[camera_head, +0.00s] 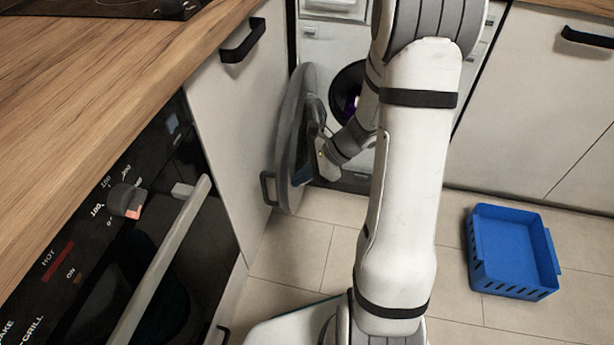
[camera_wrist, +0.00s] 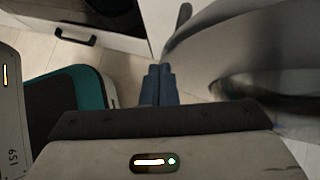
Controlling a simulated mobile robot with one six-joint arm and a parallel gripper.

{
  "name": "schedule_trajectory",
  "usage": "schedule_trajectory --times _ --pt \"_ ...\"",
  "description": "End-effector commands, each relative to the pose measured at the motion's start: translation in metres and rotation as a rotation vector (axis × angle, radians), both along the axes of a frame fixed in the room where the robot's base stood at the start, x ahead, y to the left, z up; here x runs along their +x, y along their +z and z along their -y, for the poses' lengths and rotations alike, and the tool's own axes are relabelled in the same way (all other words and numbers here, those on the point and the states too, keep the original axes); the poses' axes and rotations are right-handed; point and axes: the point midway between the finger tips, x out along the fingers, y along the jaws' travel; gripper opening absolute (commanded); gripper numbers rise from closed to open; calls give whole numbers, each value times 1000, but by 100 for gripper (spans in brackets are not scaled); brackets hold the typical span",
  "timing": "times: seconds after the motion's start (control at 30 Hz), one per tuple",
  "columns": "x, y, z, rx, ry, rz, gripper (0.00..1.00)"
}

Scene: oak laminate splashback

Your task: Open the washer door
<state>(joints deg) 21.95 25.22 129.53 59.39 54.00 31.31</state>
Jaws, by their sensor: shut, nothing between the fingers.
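The washer door (camera_head: 292,140) is round and grey and stands swung wide open to the left, close to the cabinet front. The washer (camera_head: 335,45) is at the back, largely hidden behind my arm; its dark drum opening (camera_head: 347,88) shows, with something purple inside. My gripper (camera_head: 322,150) is at the inner side of the door, partly hidden by my wrist. In the wrist view my gripper's fingers (camera_wrist: 160,85) are together with nothing between them. The grey door (camera_wrist: 225,50) fills the right of that view, beside the fingers; whether they touch is unclear.
A blue basket (camera_head: 512,250) stands on the tiled floor at the right. The oven (camera_head: 120,230) and a cabinet with black handles (camera_head: 243,40) line the left, under a wooden worktop (camera_head: 90,90). Floor between the basket and my arm is clear.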

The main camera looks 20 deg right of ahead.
Motion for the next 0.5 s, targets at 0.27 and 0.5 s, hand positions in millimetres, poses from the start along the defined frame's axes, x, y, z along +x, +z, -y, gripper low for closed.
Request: schedule_trajectory --times 0.27,0.5 --pt "-3 1 10 1 -8 0 0" --pt "-18 16 45 0 -3 1 0"
